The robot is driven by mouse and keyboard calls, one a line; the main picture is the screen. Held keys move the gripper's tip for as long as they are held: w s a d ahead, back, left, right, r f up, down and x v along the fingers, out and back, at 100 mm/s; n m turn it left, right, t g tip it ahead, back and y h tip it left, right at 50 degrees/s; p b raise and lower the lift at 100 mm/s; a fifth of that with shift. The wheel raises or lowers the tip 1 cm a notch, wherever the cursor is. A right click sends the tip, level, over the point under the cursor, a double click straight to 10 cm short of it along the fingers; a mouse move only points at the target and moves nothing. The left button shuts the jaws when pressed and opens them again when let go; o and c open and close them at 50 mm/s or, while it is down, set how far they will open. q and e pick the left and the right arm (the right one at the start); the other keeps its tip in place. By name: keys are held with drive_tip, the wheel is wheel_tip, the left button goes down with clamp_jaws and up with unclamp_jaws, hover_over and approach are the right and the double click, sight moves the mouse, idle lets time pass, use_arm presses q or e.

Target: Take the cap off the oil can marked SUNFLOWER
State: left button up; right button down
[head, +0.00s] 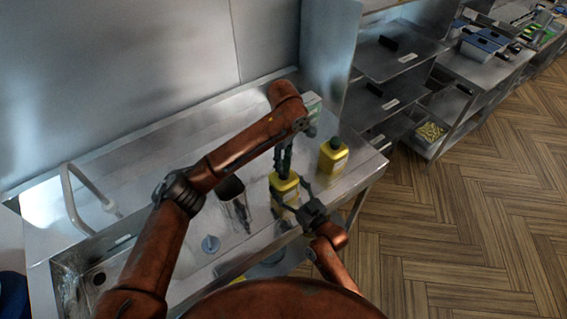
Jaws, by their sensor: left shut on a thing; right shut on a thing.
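A yellow oil can (283,189) stands upright near the front right of the steel counter. My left gripper (285,165) reaches down from above and is shut on the cap at the can's top, which the fingers mostly hide. My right gripper (293,198) comes from the lower right and is shut on the can's body. A second yellow can (332,158) with a dark cap stands behind and to the right, apart from both grippers. The lettering on both cans is too small to read, so I cannot tell which is marked SUNFLOWER.
A dark container (231,188) stands left of the held can. A curved tap (72,190) is at the left by the sink. A green and white object (313,104) is partly behind my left arm. Shelves (400,58) stand right.

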use_arm(q)
drive_tip(key=shift+r, duration=1.5)
use_arm(e)
drive_tip(key=shift+s+d+f, duration=0.1)
drive_tip(key=shift+f, duration=0.45)
drive_tip(key=c, duration=0.7)
unclamp_jaws()
use_arm(q)
drive_tip(key=shift+w, duration=0.1)
use_arm(e)
drive_tip(key=shift+o, duration=1.4)
drive_tip(key=shift+r, duration=0.15)
drive_tip(key=shift+o, duration=0.4)
drive_tip(key=shift+r, duration=0.15)
